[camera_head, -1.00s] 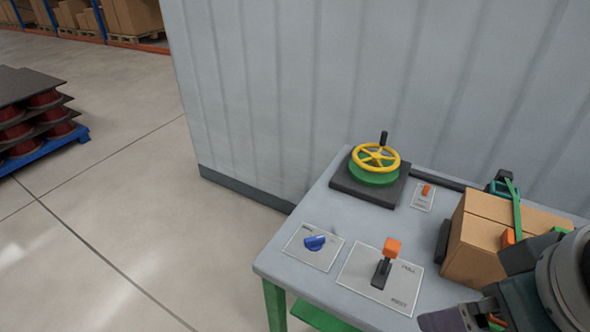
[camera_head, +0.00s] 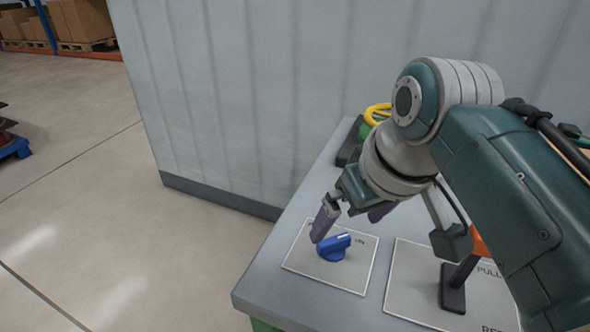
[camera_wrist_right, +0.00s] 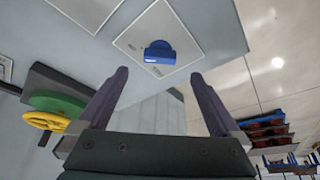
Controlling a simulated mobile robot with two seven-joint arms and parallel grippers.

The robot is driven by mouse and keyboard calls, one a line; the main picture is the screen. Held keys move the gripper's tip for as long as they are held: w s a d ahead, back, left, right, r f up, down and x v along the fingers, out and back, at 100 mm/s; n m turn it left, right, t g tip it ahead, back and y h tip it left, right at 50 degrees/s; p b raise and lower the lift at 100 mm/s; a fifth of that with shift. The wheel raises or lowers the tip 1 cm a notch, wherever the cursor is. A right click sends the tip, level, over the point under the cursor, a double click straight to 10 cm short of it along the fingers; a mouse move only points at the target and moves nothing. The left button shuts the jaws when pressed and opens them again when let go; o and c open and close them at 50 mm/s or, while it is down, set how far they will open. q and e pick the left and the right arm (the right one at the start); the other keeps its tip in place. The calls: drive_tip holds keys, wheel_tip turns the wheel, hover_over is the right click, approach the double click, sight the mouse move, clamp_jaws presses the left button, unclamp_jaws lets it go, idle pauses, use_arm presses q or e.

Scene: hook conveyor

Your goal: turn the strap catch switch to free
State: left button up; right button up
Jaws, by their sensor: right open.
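The blue rotary switch (camera_head: 334,247) stands on a pale labelled plate (camera_head: 352,276) near the bench's front left corner. It also shows in the right wrist view (camera_wrist_right: 159,54), just beyond the fingertips and between their lines. My right gripper (camera_head: 350,226) is open and empty, with its purple fingers close to the switch on its far side. In the right wrist view the open fingers (camera_wrist_right: 160,76) show a clear gap and do not touch the switch. The plate's lettering is too small to read surely. My left gripper is out of view.
A lever with an orange knob (camera_head: 478,240) stands on a larger plate to the right, partly behind my right arm. A yellow handwheel (camera_head: 376,113) is mostly hidden behind that arm. A grey wall (camera_head: 240,90) rises behind the bench. The bench's left edge is close to the switch.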

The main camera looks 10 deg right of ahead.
sight(335, 240)
drive_tip(key=b+x, duration=0.2)
drive_tip(key=x, duration=0.4)
drive_tip(key=shift+w+f, duration=0.2)
drive_tip(key=shift+f, duration=0.15)
drive_tip(key=c, duration=1.4)
